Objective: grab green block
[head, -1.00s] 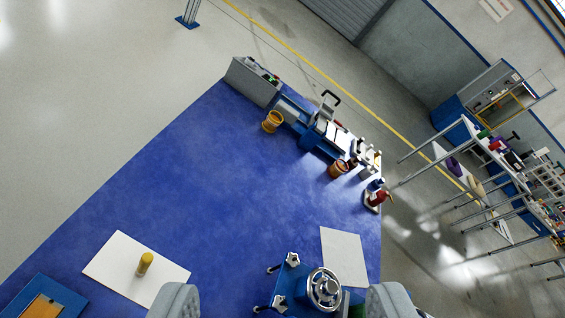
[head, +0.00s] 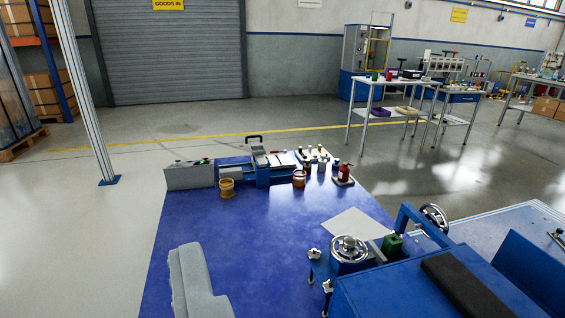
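The green block (head: 392,245) is small and dark green. It stands right of centre, beside the near silver handwheel and at the edge of the blue machine. Its lower part is partly hidden. Of my gripper (head: 196,284) only one grey finger shows, low at the left of the picture. The other finger is not visible; the blue machine fills the lower right. The space right of the visible finger is empty. The finger is well left of the green block and apart from it, and the gripper looks open.
The blue machine (head: 420,290) with silver handwheels (head: 348,250) and a black pad crowds the lower right. A white sheet (head: 356,224) lies behind it. The blue tabletop (head: 230,235) is clear in the middle. An orange cup (head: 226,188) and tools line its far edge.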

